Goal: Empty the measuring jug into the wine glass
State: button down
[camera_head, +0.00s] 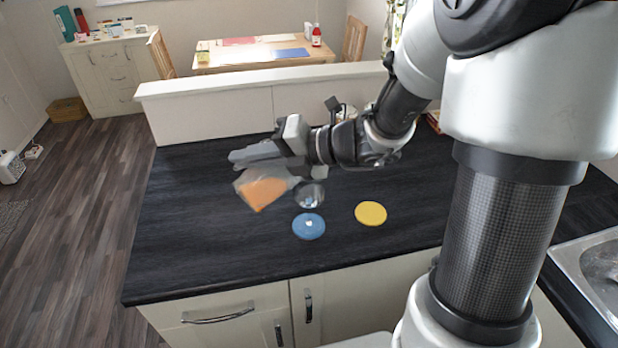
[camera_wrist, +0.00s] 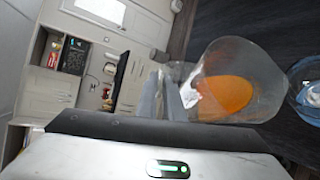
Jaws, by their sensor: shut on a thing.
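My gripper (camera_head: 250,155) is shut on the clear measuring jug (camera_head: 243,186), which holds something orange. The jug is in the air above the dark worktop and looks tilted. In the wrist view the jug (camera_wrist: 228,58) shows the orange contents still inside, in front of my fingers (camera_wrist: 168,98). The clear wine glass (camera_head: 311,192) stands just right of the jug in the head view, over a blue disc (camera_head: 309,230). At the wrist view's right edge, part of the glass (camera_wrist: 303,78) shows over blue. I see no orange in the glass.
A yellow disc (camera_head: 370,213) lies on the worktop (camera_head: 200,230) to the right. A raised ledge (camera_head: 205,108) runs along the back. A sink (camera_head: 595,262) is at the far right. The worktop's left part is clear.

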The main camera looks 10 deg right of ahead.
jog(key=shift+w+d+r+m+y, duration=0.2)
jog(key=shift+d+r+m+y, duration=0.1)
jog(key=shift+d+r+y, duration=0.3)
jog(key=shift+w+d+r+m+b, duration=0.2)
jog(key=shift+d+r+m+b, duration=0.15)
jog(key=shift+d, duration=0.2)
jog(key=shift+w+d+r+y+b, duration=0.15)
jog(key=shift+d+r+y+b, duration=0.05)
jog(key=shift+d, duration=0.2)
jog(key=shift+w+d+r+y+b, duration=0.15)
jog(key=shift+d+r+y, duration=0.05)
jog(key=shift+d, duration=0.2)
jog(key=shift+r+m, duration=0.15)
jog(key=shift+m, duration=0.1)
jog(key=shift+w+d+r+m+y+p, duration=0.1)
jog(key=shift+d+r+m+y+p, duration=0.25)
jog(key=shift+p, duration=0.7)
jog(key=shift+w+d+r+m+t+y+p, duration=0.25)
jog(key=shift+d+p, duration=0.2)
jog(key=shift+p, duration=0.3)
jog(key=shift+w+d+r+m+t+y+p, duration=0.1)
jog(key=shift+d+r+m+y+p, duration=0.2)
jog(key=shift+p, duration=0.4)
